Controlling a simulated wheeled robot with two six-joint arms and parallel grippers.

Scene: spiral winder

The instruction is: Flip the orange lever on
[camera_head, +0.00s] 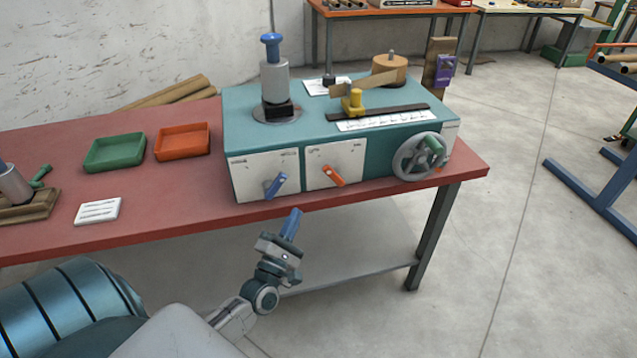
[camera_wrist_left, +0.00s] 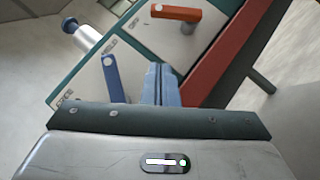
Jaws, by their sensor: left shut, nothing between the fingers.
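The orange lever (camera_head: 333,175) is on the right white front panel of the teal machine (camera_head: 240,134). It slants down to the right in the head view. In the left wrist view the orange lever (camera_wrist_left: 176,13) is near the top. A blue lever (camera_head: 275,186) is on the left white panel; it also shows in the wrist view (camera_wrist_left: 113,78). My left gripper (camera_head: 292,224), with blue fingers, is shut and empty. It is in front of the table edge, below the levers and apart from them. In the wrist view its fingers (camera_wrist_left: 160,84) are together. My right gripper is not in view.
The machine stands on a red table (camera_head: 160,230) and carries a grey handwheel (camera_head: 418,156) at its right. A green tray (camera_head: 115,152), an orange tray (camera_head: 183,141) and a white card (camera_head: 98,211) lie to the left. The space before the panels is clear.

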